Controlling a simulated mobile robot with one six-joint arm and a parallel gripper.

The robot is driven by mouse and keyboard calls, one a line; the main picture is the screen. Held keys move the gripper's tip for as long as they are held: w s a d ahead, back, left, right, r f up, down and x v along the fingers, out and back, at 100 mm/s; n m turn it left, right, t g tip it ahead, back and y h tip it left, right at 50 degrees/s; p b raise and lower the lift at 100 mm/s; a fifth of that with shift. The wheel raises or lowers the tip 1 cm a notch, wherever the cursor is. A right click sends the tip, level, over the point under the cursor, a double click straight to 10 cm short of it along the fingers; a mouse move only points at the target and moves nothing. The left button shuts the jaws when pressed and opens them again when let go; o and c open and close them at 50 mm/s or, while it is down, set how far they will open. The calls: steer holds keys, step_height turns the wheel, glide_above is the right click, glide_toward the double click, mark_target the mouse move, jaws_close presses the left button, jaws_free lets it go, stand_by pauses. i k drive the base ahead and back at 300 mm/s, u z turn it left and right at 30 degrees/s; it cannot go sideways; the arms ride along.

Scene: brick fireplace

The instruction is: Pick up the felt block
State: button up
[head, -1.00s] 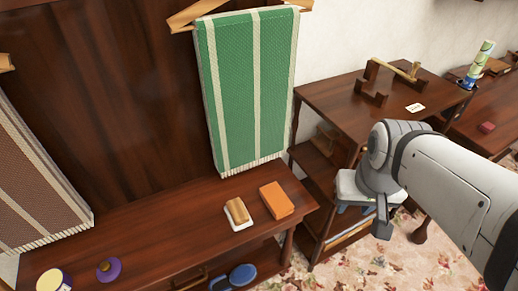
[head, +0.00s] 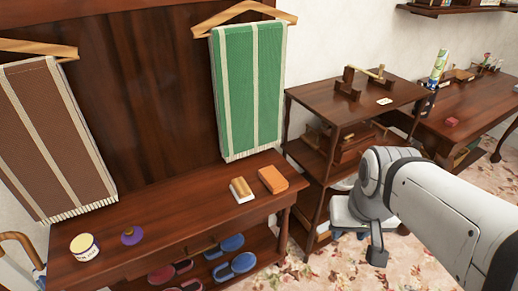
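A small block with a tan wooden top and a white, felt-like base (head: 241,190) lies on the dark wooden bench (head: 170,222), near its right end. It looks like the felt block. A plain orange block (head: 273,180) lies just right of it, a small gap apart. My gripper (head: 376,252) is at the lower right, in front of the shelf unit and well right of both blocks, touching neither. Only part of it shows beyond my arm, so its opening is hidden.
A cream tin (head: 85,247) and a purple-based knob (head: 131,236) stand on the bench's left. Green (head: 248,90) and brown (head: 55,140) striped cloths hang behind. A shelf unit (head: 340,115) and a desk with a red block (head: 452,122) stand right.

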mark_target(242, 193)
steer(key=u, duration=0.15)
steer(key=i, duration=0.9)
steer(key=z, duration=0.05)
